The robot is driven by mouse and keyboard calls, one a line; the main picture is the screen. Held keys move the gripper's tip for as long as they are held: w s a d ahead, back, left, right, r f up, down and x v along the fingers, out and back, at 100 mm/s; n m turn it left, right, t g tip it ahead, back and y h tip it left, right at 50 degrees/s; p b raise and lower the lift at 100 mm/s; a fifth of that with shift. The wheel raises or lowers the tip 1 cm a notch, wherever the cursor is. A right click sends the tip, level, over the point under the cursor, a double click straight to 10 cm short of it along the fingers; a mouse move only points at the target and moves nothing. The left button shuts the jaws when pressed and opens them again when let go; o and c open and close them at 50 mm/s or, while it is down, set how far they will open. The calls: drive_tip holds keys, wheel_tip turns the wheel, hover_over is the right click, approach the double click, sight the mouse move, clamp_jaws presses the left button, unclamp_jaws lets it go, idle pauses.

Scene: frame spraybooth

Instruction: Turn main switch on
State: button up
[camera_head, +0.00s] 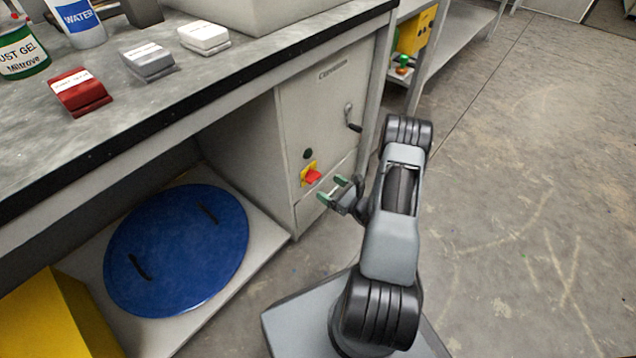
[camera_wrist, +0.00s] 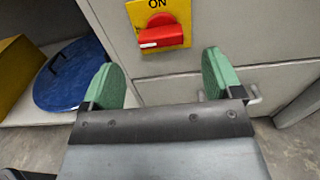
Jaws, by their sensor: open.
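The main switch is a red rotary knob (camera_head: 312,177) on a yellow plate (camera_head: 305,170), on the front of a grey cabinet (camera_head: 325,115) under the bench. In the wrist view the red knob (camera_wrist: 161,34) lies roughly level, with a white mark at its left end. The word ON shows on the yellow plate (camera_wrist: 148,10) above it. My gripper (camera_head: 334,190) is open and empty, just right of and below the knob in the head view. In the wrist view its green fingertips (camera_wrist: 163,75) stand either side below the knob, apart from it.
A dark round button (camera_head: 308,154) sits above the switch, and a crank handle (camera_head: 352,119) sits higher right on the cabinet. A drawer with a handle is below. A blue round lid (camera_head: 177,250) and yellow box (camera_head: 62,315) lie left. The floor right is clear.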

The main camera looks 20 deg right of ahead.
sight(316, 179)
drive_tip(key=shift+b+x, duration=0.6)
drive_tip(key=shift+x, duration=2.25)
drive_tip(key=c, duration=0.9)
